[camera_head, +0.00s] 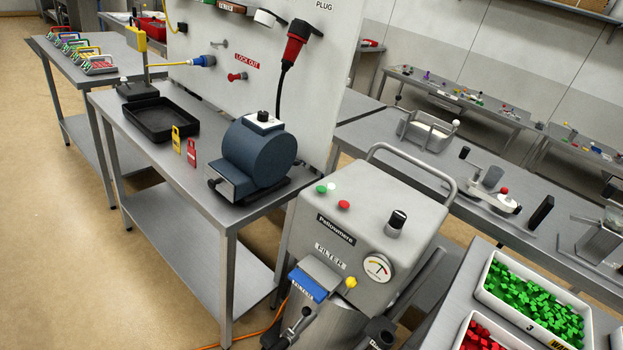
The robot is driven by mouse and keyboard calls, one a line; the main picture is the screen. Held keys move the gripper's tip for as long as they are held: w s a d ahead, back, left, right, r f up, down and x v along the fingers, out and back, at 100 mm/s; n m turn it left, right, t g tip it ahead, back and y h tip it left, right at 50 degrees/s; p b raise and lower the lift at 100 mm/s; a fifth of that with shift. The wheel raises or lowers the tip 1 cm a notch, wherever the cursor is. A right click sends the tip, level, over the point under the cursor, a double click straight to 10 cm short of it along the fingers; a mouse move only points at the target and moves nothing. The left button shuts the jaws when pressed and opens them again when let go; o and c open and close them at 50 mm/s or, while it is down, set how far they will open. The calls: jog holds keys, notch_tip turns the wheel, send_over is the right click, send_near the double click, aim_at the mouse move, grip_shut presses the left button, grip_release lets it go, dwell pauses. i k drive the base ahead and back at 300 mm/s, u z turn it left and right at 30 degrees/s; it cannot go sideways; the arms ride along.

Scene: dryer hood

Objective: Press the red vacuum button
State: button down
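A grey machine cabinet (370,225) labelled "Pellowmere" and "FILTER" stands right of centre. On its sloped top sits a small red button (344,205). A green button (321,189) and a small white one (332,187) are just left of and behind it. A black knob (396,223) stands to its right on the same top. A round gauge (377,267) is on the cabinet's front. The red button is in plain sight, with nothing over it. I cannot make out my gripper in this view.
A blue motor-like unit (258,152) sits on a steel table (215,215) left of the cabinet. A curved metal handle (415,166) rises behind the cabinet top. Bins of green cubes (532,300) and red cubes (480,338) are at lower right. Open floor lies at left.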

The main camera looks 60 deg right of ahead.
aim_at(345, 204)
jog(key=z, duration=0.3)
jog(key=i, duration=0.85)
jog(key=z, duration=0.65)
